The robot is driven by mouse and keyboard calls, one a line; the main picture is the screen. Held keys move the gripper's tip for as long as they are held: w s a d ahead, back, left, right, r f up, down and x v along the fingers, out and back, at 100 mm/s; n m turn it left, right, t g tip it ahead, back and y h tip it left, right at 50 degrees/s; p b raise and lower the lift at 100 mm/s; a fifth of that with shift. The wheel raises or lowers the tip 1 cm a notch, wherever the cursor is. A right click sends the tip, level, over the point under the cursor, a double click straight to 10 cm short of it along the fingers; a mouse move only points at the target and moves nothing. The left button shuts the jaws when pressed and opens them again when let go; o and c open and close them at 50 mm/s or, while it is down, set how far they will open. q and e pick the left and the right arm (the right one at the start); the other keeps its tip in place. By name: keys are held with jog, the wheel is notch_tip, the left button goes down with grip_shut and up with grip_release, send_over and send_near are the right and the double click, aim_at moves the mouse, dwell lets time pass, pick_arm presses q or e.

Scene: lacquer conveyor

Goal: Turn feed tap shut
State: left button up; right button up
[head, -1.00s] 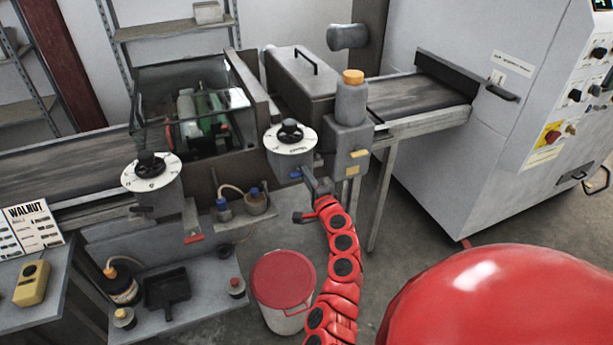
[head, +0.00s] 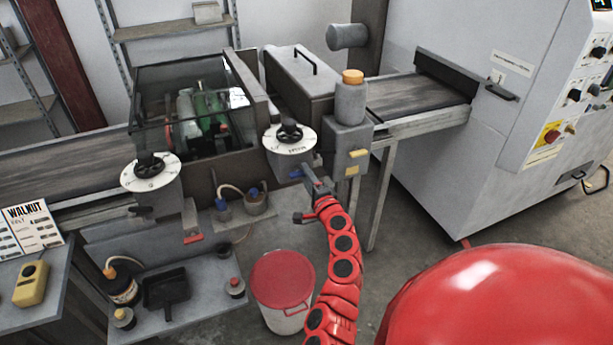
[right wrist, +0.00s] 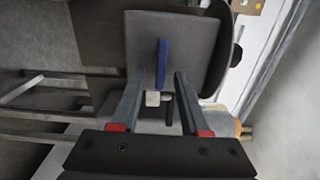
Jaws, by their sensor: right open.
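A small tap with a blue flat lever (head: 295,174) sits under the right-hand dial housing; I take it to be the feed tap. In the right wrist view the blue lever (right wrist: 162,62) stands upright in the picture against a dark grey housing, with a pale stub (right wrist: 153,99) below it. My right gripper (head: 311,176) is just to the right of the lever in the head view. In the wrist view its open fingers (right wrist: 159,82) lie on either side of the lever, with gaps visible; I cannot tell the exact depth. My left gripper is not in view.
The white dial with a black knob (head: 289,137) is above the lever. A grey post with an orange cap (head: 351,100) stands to its right. A second tap with a red lever (head: 193,238) is at the left. A red-lidded bucket (head: 283,280) stands on the floor below.

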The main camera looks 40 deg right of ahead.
jog(key=b+v, duration=0.3)
jog(key=v, duration=1.4)
jog(key=shift+b, duration=0.4)
jog(key=shift+a, duration=0.1)
